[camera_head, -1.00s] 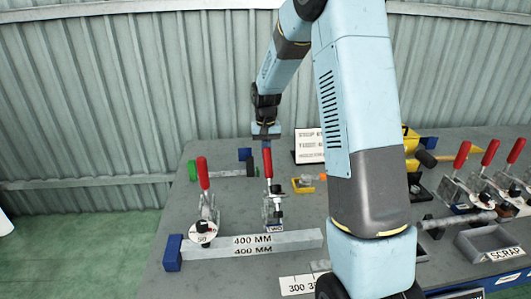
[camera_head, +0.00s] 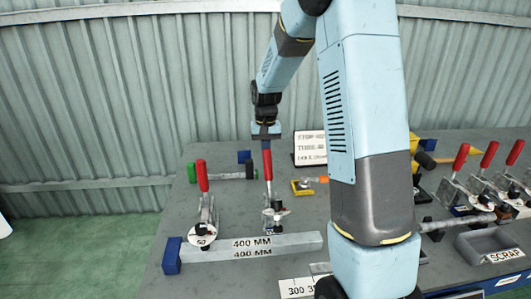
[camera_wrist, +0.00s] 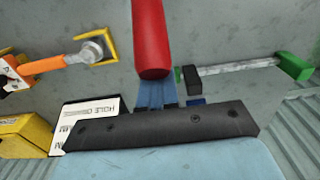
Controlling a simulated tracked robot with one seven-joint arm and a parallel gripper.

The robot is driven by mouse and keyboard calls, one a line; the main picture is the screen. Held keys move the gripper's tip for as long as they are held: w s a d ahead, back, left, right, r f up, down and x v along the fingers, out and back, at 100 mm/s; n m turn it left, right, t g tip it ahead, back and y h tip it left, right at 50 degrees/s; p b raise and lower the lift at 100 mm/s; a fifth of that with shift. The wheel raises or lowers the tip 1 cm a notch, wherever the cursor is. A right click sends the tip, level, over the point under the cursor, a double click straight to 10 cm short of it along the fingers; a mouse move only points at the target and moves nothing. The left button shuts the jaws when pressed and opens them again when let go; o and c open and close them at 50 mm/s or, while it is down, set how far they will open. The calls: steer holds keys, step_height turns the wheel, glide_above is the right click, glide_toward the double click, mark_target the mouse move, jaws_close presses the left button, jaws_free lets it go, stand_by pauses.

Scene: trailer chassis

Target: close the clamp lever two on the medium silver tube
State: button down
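The clamp marked TWO has an upright red lever handle (camera_head: 267,165) over a metal body (camera_head: 274,214). It stands behind a long silver bar (camera_head: 290,243) labelled 400 MM, which may be the medium silver tube. My gripper (camera_head: 266,136) hangs directly above the handle's top, touching it or very close. In the wrist view the red handle (camera_wrist: 152,40) reaches towards the dark gripper edge. The fingers are not clear, so I cannot tell whether they hold it. The left clamp's red handle (camera_head: 202,175) also stands upright, with a round tag below.
A blue block (camera_head: 172,254) sits at the bar's left end. A tube with a green end (camera_head: 192,172) lies behind. A white sign (camera_head: 309,148), yellow holder (camera_head: 302,187), more red-handled clamps (camera_head: 461,157) and a SCRAP tray (camera_head: 492,241) stand rightward. My arm hides the bench's middle.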

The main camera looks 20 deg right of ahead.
mark_target(267, 150)
steer(key=shift+s+a+r, duration=0.15)
steer(key=shift+s+r, duration=0.25)
steer(key=shift+s, duration=0.15)
steer(key=shift+s+a+r, duration=0.1)
steer(key=shift+s+r, duration=0.25)
steer(key=shift+s, duration=0.3)
steer(key=shift+s+r, duration=0.1)
steer(key=shift+s, duration=0.05)
steer(key=shift+s+a+r, duration=0.15)
steer(key=shift+s+r, duration=0.15)
steer(key=shift+s, duration=0.45)
steer(key=shift+s+a+r, duration=0.15)
steer(key=shift+s+r, duration=0.1)
steer(key=shift+s, duration=0.65)
steer(key=shift+s+a+r, duration=0.1)
steer(key=shift+s, duration=0.4)
steer(key=shift+s+a+r, duration=0.1)
steer(key=shift+s, duration=0.4)
step_height(267, 150, up, 8)
